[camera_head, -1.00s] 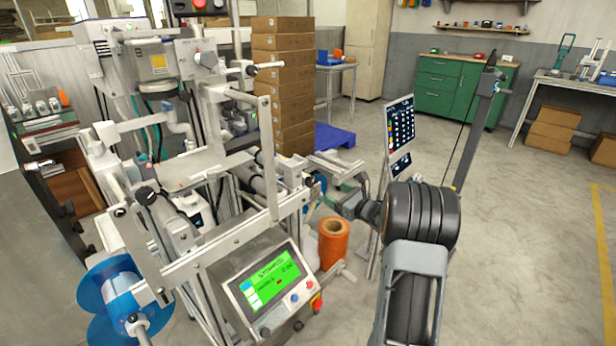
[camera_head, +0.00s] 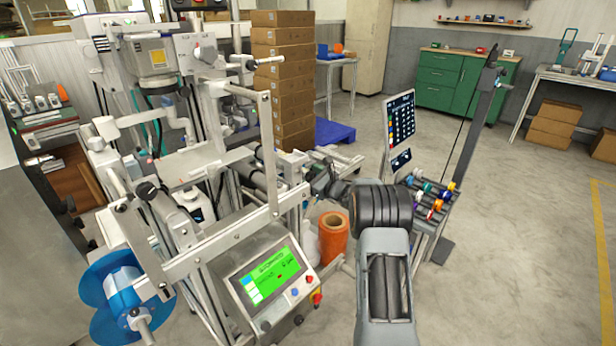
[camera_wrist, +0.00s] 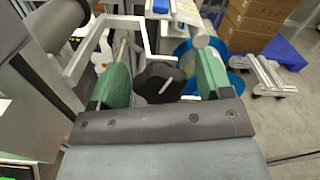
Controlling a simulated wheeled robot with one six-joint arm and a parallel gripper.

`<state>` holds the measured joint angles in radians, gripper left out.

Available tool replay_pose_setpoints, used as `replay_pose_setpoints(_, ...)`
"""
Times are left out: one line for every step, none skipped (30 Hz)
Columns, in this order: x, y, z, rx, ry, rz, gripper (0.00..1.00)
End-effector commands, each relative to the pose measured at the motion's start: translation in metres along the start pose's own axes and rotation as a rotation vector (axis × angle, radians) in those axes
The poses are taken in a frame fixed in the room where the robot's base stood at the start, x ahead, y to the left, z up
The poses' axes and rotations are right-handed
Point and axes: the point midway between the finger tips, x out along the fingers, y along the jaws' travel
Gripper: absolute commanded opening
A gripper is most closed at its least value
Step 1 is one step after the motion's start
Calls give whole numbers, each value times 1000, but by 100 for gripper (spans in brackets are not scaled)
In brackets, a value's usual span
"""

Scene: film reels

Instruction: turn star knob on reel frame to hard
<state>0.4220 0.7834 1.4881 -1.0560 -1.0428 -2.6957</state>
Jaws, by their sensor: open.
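In the wrist view a dark lobed star knob (camera_wrist: 160,84) with a pale bar or mark on it shows between the two green fingers of my gripper (camera_wrist: 163,72). The fingers are apart, one on each side of the knob, and I see no clear contact. The lower part of the knob is close to the gripper's dark palm edge. A blue reel (camera_wrist: 237,84) lies behind the right finger, partly hidden. In the head view my gripper (camera_head: 318,180) is small beside the right side of the machine frame (camera_head: 276,170), and the knob there is hidden or too small to tell.
A control panel with a green screen (camera_head: 270,280) and an orange spool (camera_head: 333,238) stand near my arm. A large blue reel (camera_head: 112,285) is at the machine's lower left. Stacked cartons (camera_head: 282,75) stand behind.

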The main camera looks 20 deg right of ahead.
Motion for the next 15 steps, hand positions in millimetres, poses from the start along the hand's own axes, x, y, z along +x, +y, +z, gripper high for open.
replay_pose_setpoints(4, 0, 0, 0, 0, 0, 72)
replay_pose_setpoints(5, 0, 0, 0, 0, 0, 72)
replay_pose_setpoints(6, 0, 0, 0, 0, -1, 72)
replay_pose_setpoints(7, 0, 0, 0, 1, -1, 72)
replay_pose_setpoints(8, 0, 0, 0, 1, -1, 72)
replay_pose_setpoints(9, 0, 0, 0, 1, -1, 72)
replay_pose_setpoints(9, 0, 0, 0, 0, -1, 72)
replay_pose_setpoints(9, 0, 0, -1, 0, -1, 72)
replay_pose_setpoints(9, 0, 0, 0, 0, -1, 72)
replay_pose_setpoints(9, 0, 0, 0, 0, -1, 72)
replay_pose_setpoints(9, 0, 0, 0, 0, -1, 72)
replay_pose_setpoints(9, 0, 0, 0, 0, -1, 72)
replay_pose_setpoints(9, 0, 0, 0, 0, -1, 72)
replay_pose_setpoints(9, 0, 0, 0, 1, -1, 72)
replay_pose_setpoints(9, 0, 0, 0, 1, -1, 68)
